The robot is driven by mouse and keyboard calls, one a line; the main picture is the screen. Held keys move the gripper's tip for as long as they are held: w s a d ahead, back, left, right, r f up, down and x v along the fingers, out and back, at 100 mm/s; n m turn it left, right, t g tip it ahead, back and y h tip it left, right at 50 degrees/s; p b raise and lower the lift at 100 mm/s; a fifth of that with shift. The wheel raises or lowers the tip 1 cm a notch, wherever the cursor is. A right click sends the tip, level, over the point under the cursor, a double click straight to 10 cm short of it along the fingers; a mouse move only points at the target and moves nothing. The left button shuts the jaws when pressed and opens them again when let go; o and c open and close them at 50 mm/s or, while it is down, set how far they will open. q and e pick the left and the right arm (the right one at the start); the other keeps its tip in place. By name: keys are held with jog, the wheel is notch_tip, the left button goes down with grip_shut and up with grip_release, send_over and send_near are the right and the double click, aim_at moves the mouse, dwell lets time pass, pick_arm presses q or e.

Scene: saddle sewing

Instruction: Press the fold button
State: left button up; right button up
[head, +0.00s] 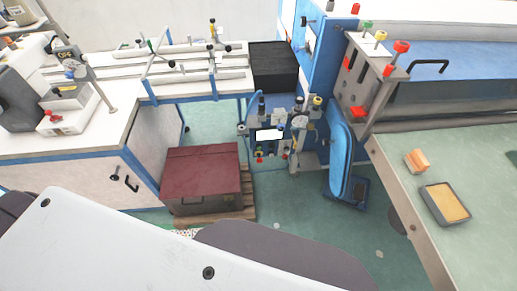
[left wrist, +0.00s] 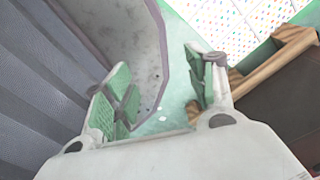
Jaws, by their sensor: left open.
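A control panel (head: 269,135) with a white screen and several small coloured buttons is at the middle of the head view, on the blue machine. More coloured knobs, green, yellow and red, stand on a grey metal bracket (head: 378,75) at the upper right. I cannot tell which of these is the fold button; no label is readable. My left gripper (left wrist: 158,88) shows in the left wrist view, open and empty, with its green-padded fingers wide apart. It is away from the panel, above the floor. My right gripper is in neither view.
A dark red box (head: 203,175) stands on a wooden pallet (head: 246,206) left of the panel. A white workbench (head: 100,130) is at the left. A pale green table (head: 450,185) at the right holds an orange block (head: 417,160) and a tray (head: 427,206). Green floor lies between.

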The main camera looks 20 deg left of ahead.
pick_arm(q)
jog(key=shift+c, duration=0.5)
grip_shut()
dwell(1.2)
